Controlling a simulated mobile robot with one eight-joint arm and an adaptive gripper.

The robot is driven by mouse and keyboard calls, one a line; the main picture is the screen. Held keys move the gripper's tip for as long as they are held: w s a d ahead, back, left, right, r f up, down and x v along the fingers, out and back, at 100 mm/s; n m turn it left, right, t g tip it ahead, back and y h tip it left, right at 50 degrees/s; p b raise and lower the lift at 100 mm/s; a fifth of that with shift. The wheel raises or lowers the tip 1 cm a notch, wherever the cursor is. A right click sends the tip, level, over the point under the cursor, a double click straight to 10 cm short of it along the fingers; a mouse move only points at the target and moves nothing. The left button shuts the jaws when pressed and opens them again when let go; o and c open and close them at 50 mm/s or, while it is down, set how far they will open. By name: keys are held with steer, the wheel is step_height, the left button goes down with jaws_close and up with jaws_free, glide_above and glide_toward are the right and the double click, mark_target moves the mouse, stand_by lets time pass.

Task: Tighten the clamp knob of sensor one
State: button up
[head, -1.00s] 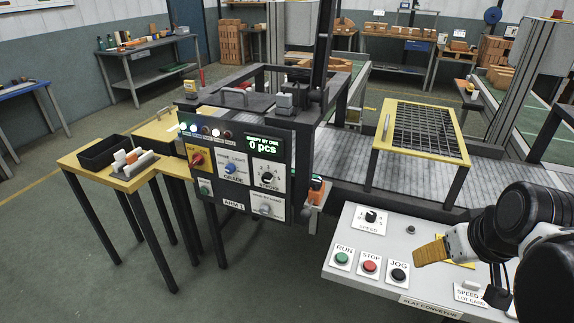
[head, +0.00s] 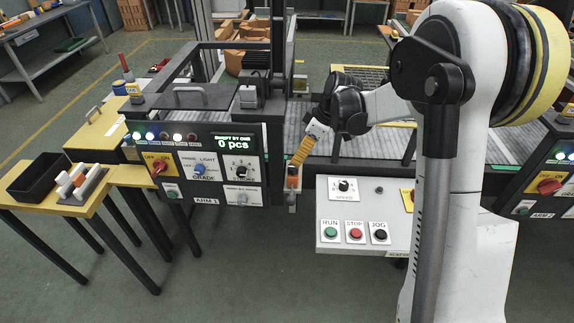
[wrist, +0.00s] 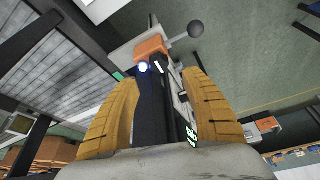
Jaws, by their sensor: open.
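An orange sensor block (head: 292,183) sits at the right edge of the control cabinet marked ARM 1, low beside the conveyor. In the wrist view the orange block (wrist: 152,47) shows ahead of the fingers with a small bright light near it. A dark round knob (wrist: 195,28) on a short stem sticks out to its right; I cannot tell whether it is the clamp knob. My gripper (wrist: 160,77) has its yellow fingers apart. In the head view my gripper (head: 297,163) points down just above the orange block. Whether it touches anything is hidden.
The ARM 1 cabinet (head: 195,165) stands directly left of my gripper. The conveyor's button panel (head: 352,215) is to the right, below my arm. A second control panel (head: 545,185) is at the far right. A yellow table (head: 100,178) with a black bin (head: 38,177) stands left.

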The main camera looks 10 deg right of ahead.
mark_target(292, 166)
steer(key=b+x, duration=0.1)
steer(key=x, duration=0.6)
steer(key=shift+w+f+b, duration=0.1)
steer(key=shift+f+b, duration=0.15)
steer(key=shift+b, duration=0.1)
steer(key=c, duration=1.2)
